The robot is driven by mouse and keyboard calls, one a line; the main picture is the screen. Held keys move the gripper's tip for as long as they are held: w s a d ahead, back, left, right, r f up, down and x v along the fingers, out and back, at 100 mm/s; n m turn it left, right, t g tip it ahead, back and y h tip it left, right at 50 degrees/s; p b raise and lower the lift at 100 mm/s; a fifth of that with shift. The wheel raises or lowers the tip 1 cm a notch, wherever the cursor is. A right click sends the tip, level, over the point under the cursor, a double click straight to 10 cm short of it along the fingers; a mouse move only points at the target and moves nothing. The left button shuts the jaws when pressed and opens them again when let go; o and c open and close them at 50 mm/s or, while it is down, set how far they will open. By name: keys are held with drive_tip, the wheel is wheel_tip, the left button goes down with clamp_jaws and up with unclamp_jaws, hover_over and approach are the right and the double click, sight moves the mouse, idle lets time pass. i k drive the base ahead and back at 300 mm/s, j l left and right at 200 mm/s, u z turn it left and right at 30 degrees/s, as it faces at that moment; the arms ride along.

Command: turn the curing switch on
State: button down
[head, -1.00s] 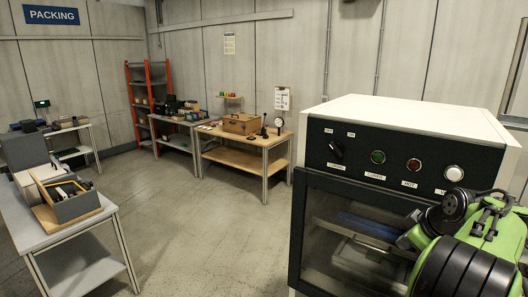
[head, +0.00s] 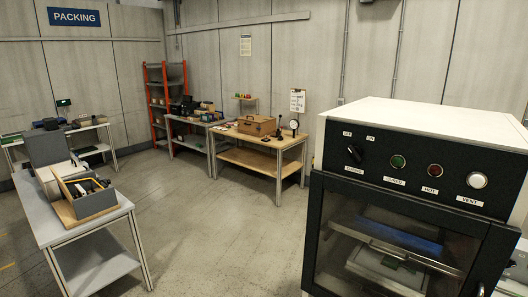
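The curing switch (head: 354,152) is a black rotary knob at the left of the dark control panel on a white-topped cabinet oven (head: 420,118). OFF and ON are marked above it, and a label reading CURING sits below. The knob looks turned toward OFF, though its pointer is small. To its right on the panel are a green lamp (head: 398,161) labelled CURED, a red lamp (head: 435,170) labelled HOT and a white button (head: 477,180) labelled VENT. My gripper is not in the head view.
The oven's glass door (head: 392,240) is shut, with a tray and a blue item inside. A grey table (head: 60,222) with a wooden tray stands at the left. A workbench (head: 262,160) with a wooden box stands at the back. The floor between them is clear.

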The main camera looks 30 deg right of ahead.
sight(355, 152)
drive_tip(key=z, duration=1.9)
